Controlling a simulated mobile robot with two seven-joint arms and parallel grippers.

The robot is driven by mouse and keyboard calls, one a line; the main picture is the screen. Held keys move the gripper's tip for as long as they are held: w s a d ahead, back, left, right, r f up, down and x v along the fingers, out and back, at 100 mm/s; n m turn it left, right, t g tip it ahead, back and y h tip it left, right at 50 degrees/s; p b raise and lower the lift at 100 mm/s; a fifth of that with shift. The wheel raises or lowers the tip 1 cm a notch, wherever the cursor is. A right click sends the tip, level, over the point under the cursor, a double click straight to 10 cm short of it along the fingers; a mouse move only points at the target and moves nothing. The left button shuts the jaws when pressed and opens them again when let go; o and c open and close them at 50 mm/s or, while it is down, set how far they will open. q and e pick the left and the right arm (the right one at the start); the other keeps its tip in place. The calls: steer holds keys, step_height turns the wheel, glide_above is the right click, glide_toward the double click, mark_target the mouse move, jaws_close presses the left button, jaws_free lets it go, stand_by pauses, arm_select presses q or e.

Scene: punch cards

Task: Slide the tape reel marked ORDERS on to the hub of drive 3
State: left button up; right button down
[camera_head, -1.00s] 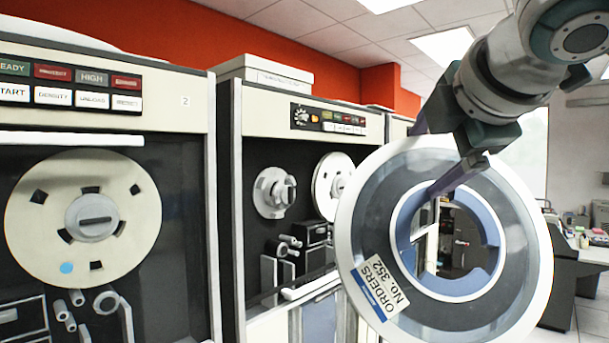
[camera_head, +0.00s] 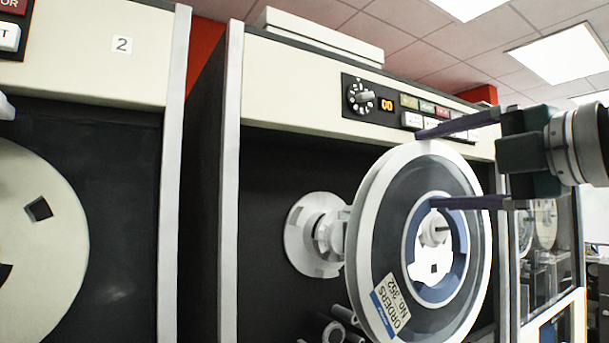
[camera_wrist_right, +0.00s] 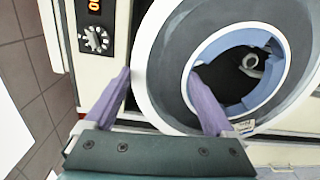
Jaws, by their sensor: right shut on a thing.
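The ORDERS reel (camera_head: 393,215), white-rimmed with a grey face and blue inner ring, is upright in front of a drive's dark bay. Its label (camera_head: 390,307) reads ORDERS No. 352. My right gripper (camera_head: 426,168) is shut on its upper ring, one purple finger outside the rim and one in the centre hole. The wrist view also shows the reel (camera_wrist_right: 165,60) between the fingers (camera_wrist_right: 160,75). A bare white hub (camera_head: 322,235) stands left of the reel, partly covered by it. Another white hub part (camera_head: 434,232) shows through the hole. No drive number shows on this cabinet. My left gripper is out of view.
Drive 2 (camera_head: 122,45) stands at left with a mounted cream reel (camera_head: 35,235). The cabinet behind my reel has a knob (camera_head: 360,97) and buttons above its bay. Rollers (camera_head: 335,328) sit low in the bay. Another drive (camera_head: 545,240) is at right.

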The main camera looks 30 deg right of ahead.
steer(key=shift+w+d+r, duration=0.1)
steer(key=shift+w, duration=0.4)
steer(key=shift+w+p, duration=0.3)
steer(key=shift+p, duration=0.1)
steer(key=w+a+p, duration=0.1)
steer(key=w+p, duration=0.1)
steer(key=w, duration=0.9)
steer(key=shift+p, duration=0.3)
steer(key=shift+w, duration=0.1)
steer(key=shift+a, duration=0.1)
